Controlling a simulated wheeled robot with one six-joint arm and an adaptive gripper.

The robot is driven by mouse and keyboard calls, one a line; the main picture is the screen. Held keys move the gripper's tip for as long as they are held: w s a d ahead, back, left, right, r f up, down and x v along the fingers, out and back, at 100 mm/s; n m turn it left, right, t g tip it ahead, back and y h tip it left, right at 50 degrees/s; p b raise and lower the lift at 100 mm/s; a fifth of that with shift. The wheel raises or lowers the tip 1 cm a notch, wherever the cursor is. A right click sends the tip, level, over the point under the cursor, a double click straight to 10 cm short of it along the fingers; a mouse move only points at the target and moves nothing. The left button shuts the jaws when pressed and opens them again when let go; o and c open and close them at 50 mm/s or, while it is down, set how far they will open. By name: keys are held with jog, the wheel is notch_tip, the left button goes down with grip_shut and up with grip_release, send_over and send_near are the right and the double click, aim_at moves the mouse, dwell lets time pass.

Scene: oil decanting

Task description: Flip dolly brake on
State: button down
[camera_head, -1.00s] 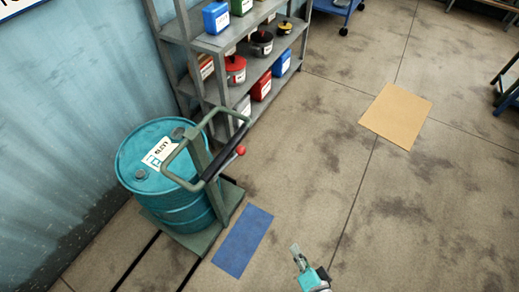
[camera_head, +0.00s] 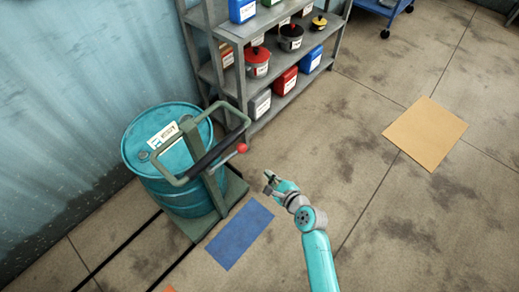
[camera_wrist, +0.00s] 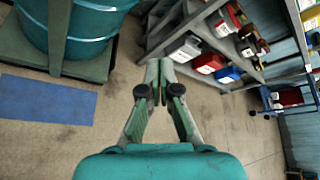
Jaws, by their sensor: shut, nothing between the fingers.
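The dolly (camera_head: 236,190) is a green frame with a flat base and a looped handle, standing against the left wall. A teal drum (camera_head: 178,186) with a white label stands on its base. A dark lever with a red knob (camera_head: 242,148) sticks out from the dolly's handle frame toward the right; I take it to be the brake. My gripper (camera_head: 268,183) is to the right of the dolly, below and right of the red knob and apart from it. In the wrist view my gripper (camera_wrist: 159,66) is shut and empty, and the dolly base and drum (camera_wrist: 95,35) show at upper left.
A grey shelf (camera_head: 240,90) with tins, pots and boxes stands behind the dolly. A blue mat (camera_head: 240,233) lies on the floor beside the dolly base. A tan mat (camera_head: 425,133) lies farther right. A blue cart (camera_head: 385,12) is at the back. The floor between is clear.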

aim_at(230, 157)
jog(key=shift+w+a+r+m+y, duration=0.1)
jog(key=shift+w+r+m+y, duration=0.15)
jog(key=shift+w, duration=0.5)
jog(key=shift+w+a+r+m+y, duration=0.15)
jog(key=shift+w+r+m, duration=0.15)
jog(key=shift+w, duration=0.4)
jog(key=w+a, duration=0.6)
jog(key=a, duration=0.1)
jog(key=shift+f, duration=0.15)
jog(key=shift+a, duration=0.1)
